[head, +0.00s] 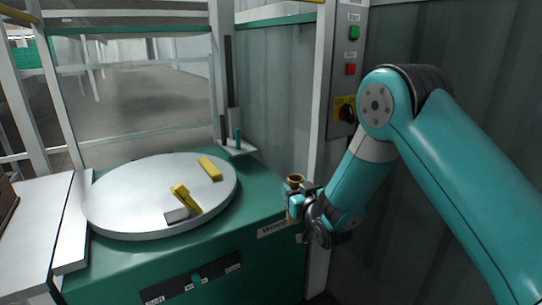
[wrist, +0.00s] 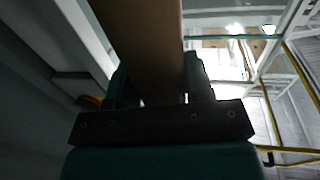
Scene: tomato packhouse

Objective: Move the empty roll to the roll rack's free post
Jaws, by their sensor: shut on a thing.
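The empty roll (head: 295,180) is a brown cardboard tube. It stands about upright in my gripper (head: 298,204), near the front right corner of the green wrapper machine in the head view. In the wrist view the roll (wrist: 143,42) runs up out of the frame between the two fingers of my gripper (wrist: 157,88), which are shut on it.
A control panel (head: 346,75) hangs on the frame beside my arm. A white table (head: 30,235) stands left.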

